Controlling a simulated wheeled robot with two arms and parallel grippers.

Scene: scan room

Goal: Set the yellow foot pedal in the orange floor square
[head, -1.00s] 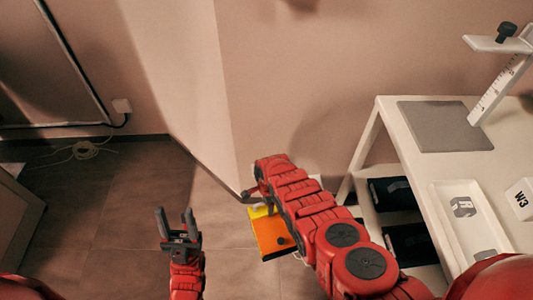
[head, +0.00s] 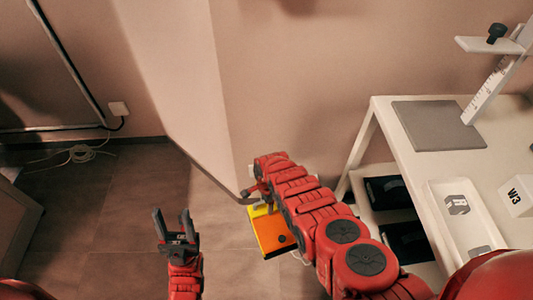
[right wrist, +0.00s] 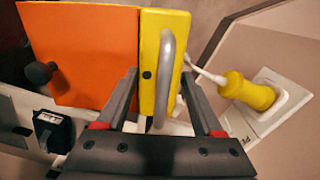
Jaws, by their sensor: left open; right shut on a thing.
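The yellow foot pedal (right wrist: 148,95) is a yellow bar with a metal loop handle, seen close up in the right wrist view. It also shows in the head view (head: 259,211), low beside the wall corner. My right gripper (right wrist: 160,73) has one finger on each side of the yellow bar and is shut on it. An orange square face (right wrist: 85,50) with a black knob lies against the bar; it shows in the head view too (head: 272,234). I cannot tell whether it belongs to the pedal or is the floor square. My left gripper (head: 172,212) is open and empty.
A white table (head: 385,130) stands at the right, with dark bins (head: 388,192) on its lower shelf close to my right arm. A yellow plug (right wrist: 248,90) with a white cable sits at a white wall plate.

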